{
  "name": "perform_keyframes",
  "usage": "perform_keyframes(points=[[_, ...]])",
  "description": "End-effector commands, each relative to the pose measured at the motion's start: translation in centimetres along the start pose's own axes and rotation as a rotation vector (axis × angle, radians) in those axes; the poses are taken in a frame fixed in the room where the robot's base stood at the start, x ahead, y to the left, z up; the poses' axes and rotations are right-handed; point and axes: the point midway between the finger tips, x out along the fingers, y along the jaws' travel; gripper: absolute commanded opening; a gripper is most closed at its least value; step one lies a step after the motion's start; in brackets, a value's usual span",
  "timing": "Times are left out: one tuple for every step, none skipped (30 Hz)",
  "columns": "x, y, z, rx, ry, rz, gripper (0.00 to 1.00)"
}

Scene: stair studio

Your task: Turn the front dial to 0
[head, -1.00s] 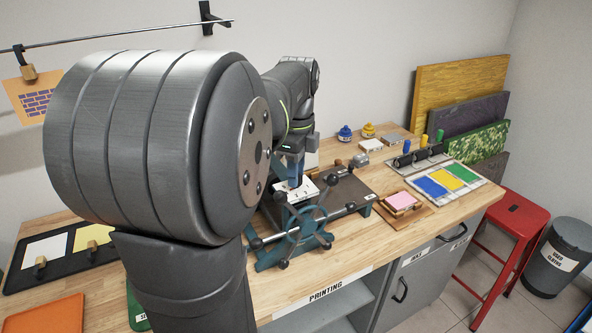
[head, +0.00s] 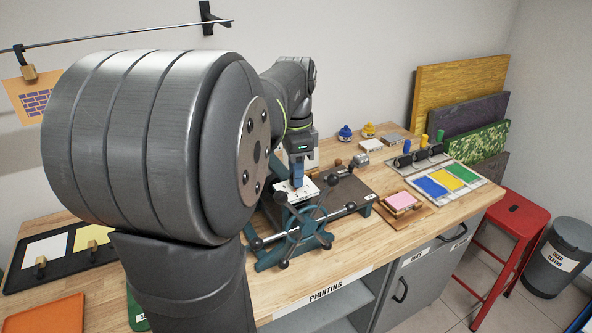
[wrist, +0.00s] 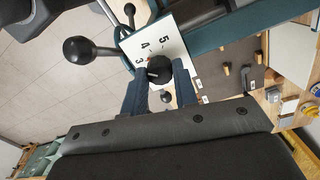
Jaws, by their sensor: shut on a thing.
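The front dial is a round black knob (wrist: 159,69) on a white plate (wrist: 150,42) with printed numbers. In the wrist view 3, 4 and 5 can be read; other numbers, including 0, are hidden or out of view. A small pale mark shows on the knob, but I cannot tell for certain which number it points to. My gripper (wrist: 161,84) has its blue fingers on either side of the knob and is shut on it. In the head view my gripper (head: 297,182) points down at the white plate (head: 309,188), and the fingers hide the knob.
A teal press with a spoked handwheel (head: 304,233) stands just in front of the plate. Its ball-ended spokes lie close to my gripper. A pink block (head: 401,200) and a colour tray (head: 447,181) lie to the right. Trays (head: 60,250) lie at the left.

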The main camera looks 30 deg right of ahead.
Motion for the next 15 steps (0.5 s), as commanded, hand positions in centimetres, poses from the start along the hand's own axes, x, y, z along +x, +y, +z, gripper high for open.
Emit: perform_keyframes(points=[[-0.04,0.00,0.02,-0.043,0.002,-0.001,0.04],[-0.05,0.00,0.03,-0.071,0.003,-0.001,0.04],[-0.05,0.00,0.03,-0.109,0.005,-0.001,0.04],[-0.05,0.00,0.03,-0.138,0.006,-0.001,0.04],[-0.05,0.00,0.03,-0.166,0.008,-0.001,0.04],[-0.05,0.01,0.04,-0.204,0.009,-0.001,0.04],[-0.06,0.01,0.04,-0.233,0.011,-0.001,0.04],[-0.06,0.01,0.04,-0.261,0.012,-0.001,0.04],[-0.06,0.01,0.04,-0.299,0.014,-0.001,0.04],[-0.06,0.02,0.04,-0.327,0.015,-0.001,0.04],[-0.07,0.02,0.04,-0.356,0.016,0.000,0.04],[-0.07,0.02,0.04,-0.394,0.018,-0.001,0.04],[-0.07,0.02,0.05,-0.422,0.019,-0.001,0.04],[-0.07,0.02,0.05,-0.451,0.020,-0.001,0.04],[-0.07,0.03,0.05,-0.488,0.022,-0.001,0.04]])
